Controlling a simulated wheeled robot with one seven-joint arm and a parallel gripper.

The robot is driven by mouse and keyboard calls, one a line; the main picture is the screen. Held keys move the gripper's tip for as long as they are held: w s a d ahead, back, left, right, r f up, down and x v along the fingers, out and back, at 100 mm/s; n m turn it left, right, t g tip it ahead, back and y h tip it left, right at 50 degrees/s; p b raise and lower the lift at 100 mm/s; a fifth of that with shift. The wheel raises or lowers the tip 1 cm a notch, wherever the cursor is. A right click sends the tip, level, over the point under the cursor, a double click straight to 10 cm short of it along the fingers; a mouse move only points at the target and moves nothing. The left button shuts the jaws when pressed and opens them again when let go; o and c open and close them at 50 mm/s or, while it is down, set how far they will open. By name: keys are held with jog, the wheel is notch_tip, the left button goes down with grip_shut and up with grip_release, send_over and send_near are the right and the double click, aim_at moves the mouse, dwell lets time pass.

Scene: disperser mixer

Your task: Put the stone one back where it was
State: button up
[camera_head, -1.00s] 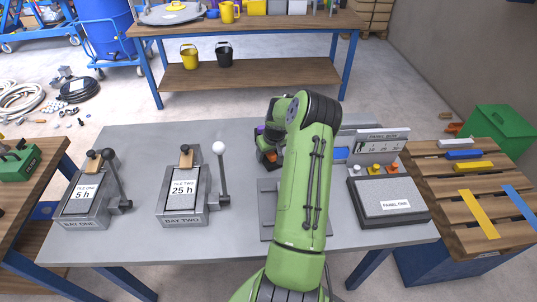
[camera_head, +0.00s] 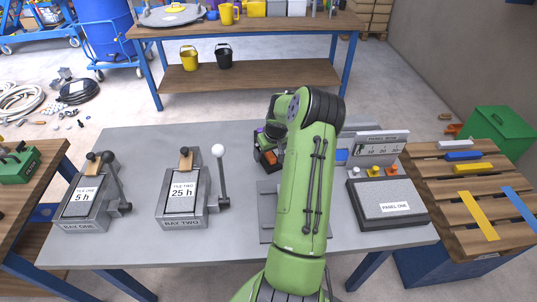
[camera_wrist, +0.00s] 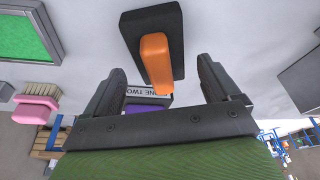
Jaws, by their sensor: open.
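My gripper (camera_wrist: 162,68) is open and empty in the wrist view. A dark block with an orange handle (camera_wrist: 155,60) lies beyond the fingertips, with the handle's near end in line with the gap. I cannot tell how far the fingers are from it. A purple piece (camera_wrist: 133,107) shows low between the fingers, by a partly hidden label ending in "NE TWO". No label reading "stone one" is legible. In the head view, dark pieces with orange parts (camera_head: 268,157) show left of my arm, which hides the gripper.
A pink brush (camera_wrist: 35,108) and a green-topped tray (camera_wrist: 30,38) lie left in the wrist view. The grey tabletop (camera_head: 140,140) is clear behind the bays.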

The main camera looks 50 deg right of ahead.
jog(key=p+v, duration=0.1)
jog(key=v, duration=0.8)
jog(key=shift+s+a+r, duration=0.1)
jog(key=shift+s+r, duration=0.05)
